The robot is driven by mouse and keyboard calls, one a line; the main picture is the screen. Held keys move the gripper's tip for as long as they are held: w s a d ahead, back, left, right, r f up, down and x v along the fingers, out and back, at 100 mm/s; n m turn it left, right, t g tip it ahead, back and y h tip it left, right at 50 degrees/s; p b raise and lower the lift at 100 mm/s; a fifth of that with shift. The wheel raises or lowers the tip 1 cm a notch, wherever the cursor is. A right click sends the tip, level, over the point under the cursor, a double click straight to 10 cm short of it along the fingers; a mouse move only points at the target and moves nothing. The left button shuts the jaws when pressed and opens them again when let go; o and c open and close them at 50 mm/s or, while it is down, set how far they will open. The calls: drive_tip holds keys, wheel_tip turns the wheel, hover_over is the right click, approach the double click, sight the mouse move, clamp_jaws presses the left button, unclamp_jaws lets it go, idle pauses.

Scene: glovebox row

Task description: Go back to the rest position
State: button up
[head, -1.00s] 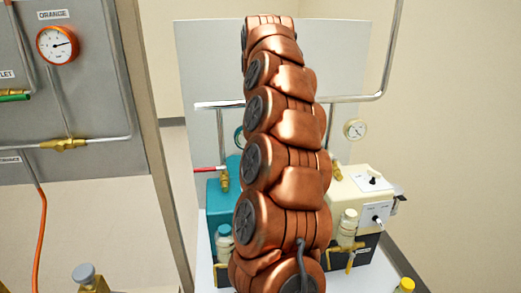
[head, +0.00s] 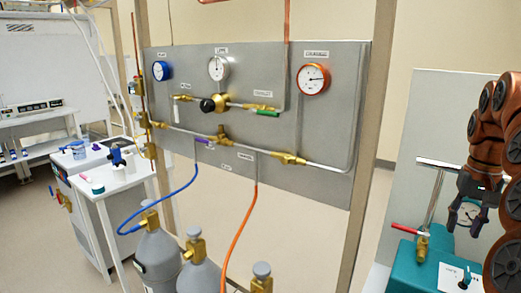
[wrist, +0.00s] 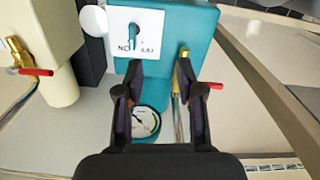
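My gripper (head: 465,215) hangs at the right of the head view, pointing down from my copper arm. It is above the teal box (head: 428,262) and apart from it, as far as I can tell. In the wrist view my gripper (wrist: 160,72) has its two dark fingers spread with nothing between them. The teal box (wrist: 195,30) with a white switch plate (wrist: 136,33) lies beyond the fingertips. A round gauge (wrist: 146,122) shows between the fingers, further off.
A brass valve with a red lever (head: 408,229) is beside the teal box. A grey gauge panel (head: 250,120) fills the middle, with gas cylinders (head: 158,250) below it. A white cart (head: 110,180) stands left. A cream box (wrist: 35,30) is left in the wrist view.

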drive_tip(key=s+a+f+n+p, duration=0.1)
drive_tip(key=s+a+n, duration=0.15)
drive_tip(key=a, duration=0.65)
drive_tip(key=s+a+n+p, duration=0.15)
drive_tip(key=s+a, duration=0.25)
drive_tip(key=a, duration=0.5)
drive_tip(key=s+a+f+n+g+p, duration=0.1)
drive_tip(key=s+a+f, duration=0.4)
drive_tip(key=s, duration=0.4)
drive_tip(key=s+a+f+p, duration=0.1)
drive_tip(key=s+a+f, duration=0.4)
drive_tip(key=s, duration=0.5)
drive_tip(key=shift+s+n+g+p, duration=0.2)
drive_tip(key=shift+n+g+p, duration=0.15)
drive_tip(key=shift+n+g, duration=0.05)
